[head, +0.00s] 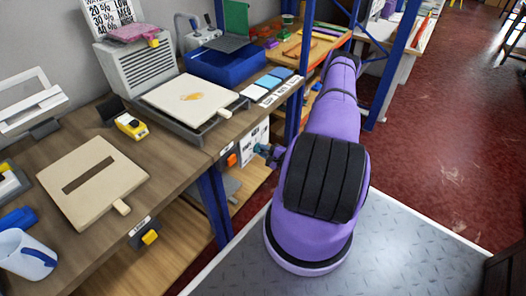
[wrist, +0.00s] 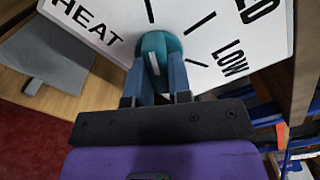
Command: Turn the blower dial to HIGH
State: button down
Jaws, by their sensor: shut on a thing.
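The teal blower dial (wrist: 153,50) stands out from a white plate (wrist: 185,18) with black tick marks in the wrist view. The plate reads HEAT at left and LOW at right; another word at the upper right is cut off. HIGH is not readable. My gripper (wrist: 155,75) is shut on the dial, with one blue finger on each side. Which mark the dial points to is hard to tell.
Blue rack posts (head: 214,205) stand near my arm. Red floor (head: 445,140) is open at right.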

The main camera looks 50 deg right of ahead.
dwell(0.4)
jog(key=c, duration=1)
grip_release()
jog(key=shift+c, duration=0.2)
jog(key=s, duration=1.1)
jog(key=shift+d, duration=0.45)
jog(key=shift+w, duration=0.1)
